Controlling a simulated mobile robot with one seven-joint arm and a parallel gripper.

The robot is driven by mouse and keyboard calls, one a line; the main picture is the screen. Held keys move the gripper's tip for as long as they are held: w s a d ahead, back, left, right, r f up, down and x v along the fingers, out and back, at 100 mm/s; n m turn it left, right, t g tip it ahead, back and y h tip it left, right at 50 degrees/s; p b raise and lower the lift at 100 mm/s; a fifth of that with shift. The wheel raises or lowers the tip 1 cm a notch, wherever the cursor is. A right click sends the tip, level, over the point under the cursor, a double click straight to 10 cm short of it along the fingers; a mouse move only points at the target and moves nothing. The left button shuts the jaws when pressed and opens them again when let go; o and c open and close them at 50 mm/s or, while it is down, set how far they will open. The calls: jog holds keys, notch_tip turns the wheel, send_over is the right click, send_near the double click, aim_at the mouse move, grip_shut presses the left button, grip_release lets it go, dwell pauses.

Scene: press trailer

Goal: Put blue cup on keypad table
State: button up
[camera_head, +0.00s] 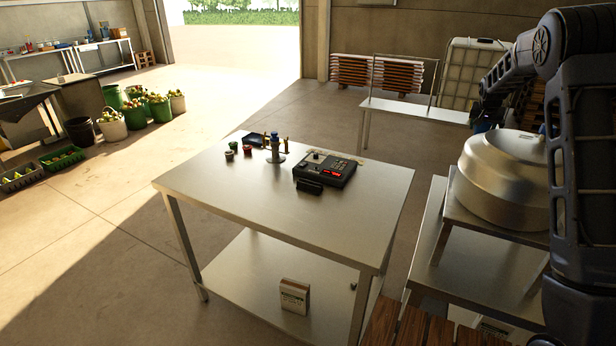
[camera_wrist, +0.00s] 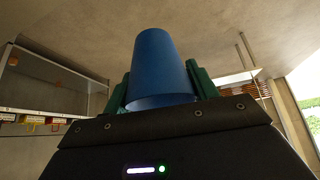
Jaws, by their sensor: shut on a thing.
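The blue cup (camera_wrist: 160,68) stands between the two green fingers of my gripper (camera_wrist: 160,88) in the wrist view, and the gripper is shut on it. In the head view a small blue patch (camera_head: 482,125), likely the cup, shows at the right beside the metal dome; most of my gripper is hidden there. The keypad table (camera_head: 270,212) is a steel table in the middle of the head view. A black keypad device (camera_head: 326,169) with a red display sits on its top. My gripper is apart from this table, to its right and farther back.
A tap-like fitting (camera_head: 274,150), small cups (camera_head: 232,150) and a dark tray (camera_head: 255,140) stand at the table's back. Its front half is clear. A large metal dome (camera_head: 505,178) stands on the right. A steel bench (camera_head: 415,112) is behind.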

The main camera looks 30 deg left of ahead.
jog(key=s+a+n, duration=0.1)
jog(key=s+a, duration=0.2)
jog(key=a, duration=0.6)
jog(key=s+a+n+y, duration=0.1)
jog(key=s+a, duration=0.1)
jog(key=a, duration=0.8)
jog(key=s+a+n+y, duration=0.1)
jog(key=s+a, duration=0.2)
jog(key=a, duration=0.7)
jog(key=shift+s+a+f+n, duration=0.15)
jog(key=shift+s+a+n, duration=0.05)
jog(key=shift+s+n, duration=0.2)
notch_tip(320, 180, down, 20)
jog(key=shift+w+r, duration=0.1)
jog(key=shift+f, duration=0.2)
jog(key=o, duration=0.9)
jog(key=shift+o, duration=0.2)
jog(key=shift+r, duration=0.1)
jog(key=shift+r, duration=0.25)
jog(key=v, duration=1.1)
jog(key=shift+s+d+r, duration=0.15)
jog(key=shift+s+r, duration=0.05)
jog(key=shift+r, duration=0.05)
